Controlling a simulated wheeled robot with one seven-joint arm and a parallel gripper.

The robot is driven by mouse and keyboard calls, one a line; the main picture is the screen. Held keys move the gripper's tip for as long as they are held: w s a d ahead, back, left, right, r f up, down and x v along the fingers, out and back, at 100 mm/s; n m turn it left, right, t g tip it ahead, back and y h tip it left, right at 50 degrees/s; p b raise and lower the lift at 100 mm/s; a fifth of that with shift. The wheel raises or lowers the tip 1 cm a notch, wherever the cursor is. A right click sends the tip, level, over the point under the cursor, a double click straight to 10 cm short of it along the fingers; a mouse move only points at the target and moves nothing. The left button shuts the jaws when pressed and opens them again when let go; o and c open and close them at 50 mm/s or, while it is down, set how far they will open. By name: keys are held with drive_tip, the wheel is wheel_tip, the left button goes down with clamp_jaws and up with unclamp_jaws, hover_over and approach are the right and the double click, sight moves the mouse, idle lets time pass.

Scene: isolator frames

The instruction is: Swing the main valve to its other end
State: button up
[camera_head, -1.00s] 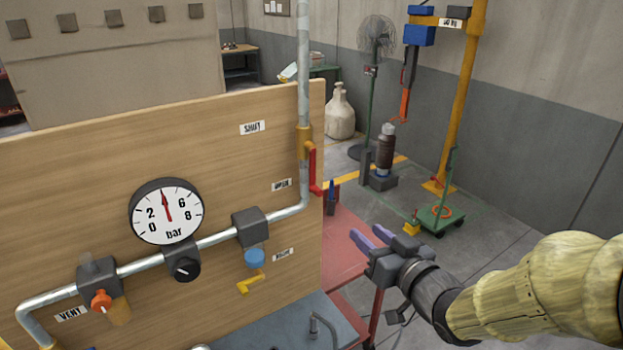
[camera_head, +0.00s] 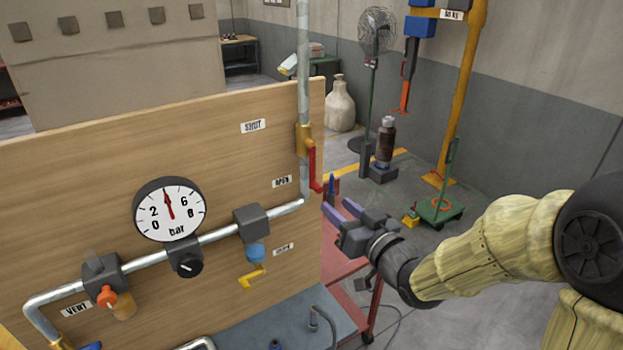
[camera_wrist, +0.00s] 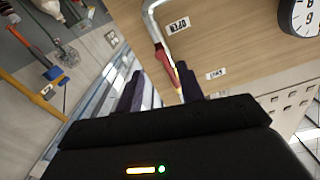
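The main valve has a brass body (camera_head: 303,139) on the upright pipe at the board's right edge. Its red lever (camera_head: 315,172) hangs down along the pipe, its lower end near the OPEN label (camera_head: 282,182). The SHUT label (camera_head: 253,126) is higher up. My gripper (camera_head: 339,208), with purple fingers, is just right of and below the lever's lower end, apart from it. In the wrist view the two fingers (camera_wrist: 160,88) are spread, and the red lever (camera_wrist: 164,60) shows beyond the gap between them. Nothing is held.
The wooden board (camera_head: 110,150) also carries a bar gauge (camera_head: 169,209), a black knob (camera_head: 186,263), an orange vent handle (camera_head: 107,297) and a blue and yellow valve (camera_head: 255,255). A red table (camera_head: 340,250) lies below my gripper. A fan (camera_head: 376,35) and green cart (camera_head: 438,211) stand behind.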

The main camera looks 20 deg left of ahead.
sight(314, 186)
drive_tip(key=p+x, duration=0.3)
drive_tip(key=x, duration=0.7)
drive_tip(key=shift+w+a+r+p, duration=0.1)
drive_tip(key=shift+w+a+p, duration=0.15)
drive_tip(key=shift+p, duration=0.15)
drive_tip(key=shift+w+a, duration=0.3)
drive_tip(key=shift+c, duration=0.2)
clamp_jaws()
